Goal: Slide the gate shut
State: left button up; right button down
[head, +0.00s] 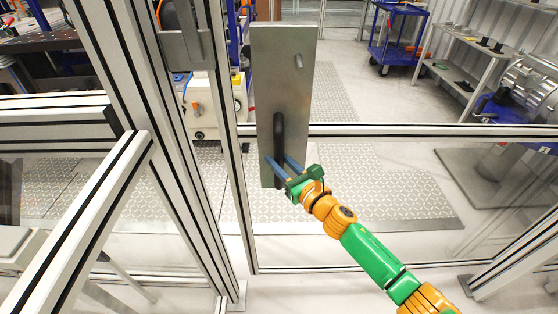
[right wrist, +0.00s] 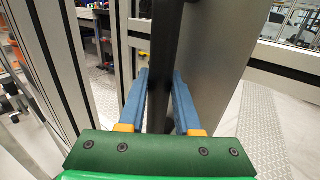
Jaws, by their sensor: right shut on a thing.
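The gate (head: 400,131) is a framed clear panel with a tall grey metal plate (head: 283,65) at its left side. A black vertical handle (head: 278,130) is fixed on the plate. My right gripper (head: 281,164) is at the lower part of the handle, its blue fingers on either side of it. In the right wrist view, the dark handle (right wrist: 163,60) runs between the two blue fingers of the right gripper (right wrist: 161,85), which is shut on it. A narrow gap shows between the gate's left edge and the fixed post (head: 180,130). My left gripper is not in view.
Fixed aluminium framing (head: 60,225) stands at the left. Behind the gate are a patterned floor mat (head: 385,185), a blue cart (head: 395,40), and a shelf unit (head: 470,60) at the right. A pale machine (head: 212,105) stands behind the gap.

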jog(key=shift+f, duration=0.15)
jog(key=a+b, duration=0.4)
jog(key=a, duration=0.7)
jog(key=c, duration=0.8)
grip_release()
jog(key=shift+a, duration=0.1)
jog(key=shift+c, duration=0.2)
jog(key=shift+o, duration=1.2)
jog(key=shift+a, duration=0.2)
